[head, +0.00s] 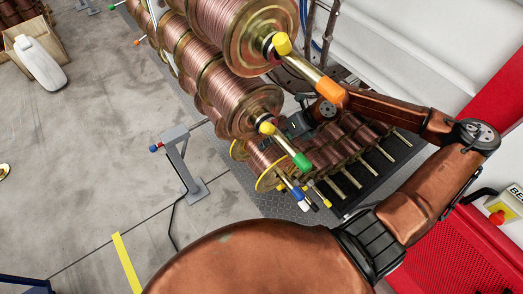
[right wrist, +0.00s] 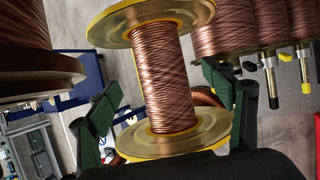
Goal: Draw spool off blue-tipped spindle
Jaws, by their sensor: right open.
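Copper-wire spools sit on the carousel's spindles in the head view. A blue-tipped spindle (head: 298,192) sticks out low in the cluster, beside white and black tips. A yellow-rimmed spool (head: 268,179) is just behind these tips; I cannot tell for sure which spindle carries it. My right gripper (head: 300,124) is behind the middle spools, partly hidden by them and by my arm. In the right wrist view its two green-padded fingers stand apart, one on each side of a copper spool (right wrist: 168,80) with yellow flanges. I cannot tell whether they touch it. My left gripper is not in view.
Large spools (head: 240,30) with an orange-tipped spindle (head: 330,92) and a green-tipped one (head: 301,161) crowd the space near my right arm. A grey post (head: 181,165) stands on the floor to the left. A dark rack (head: 360,180) of spools lies below. The floor at left is mostly clear.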

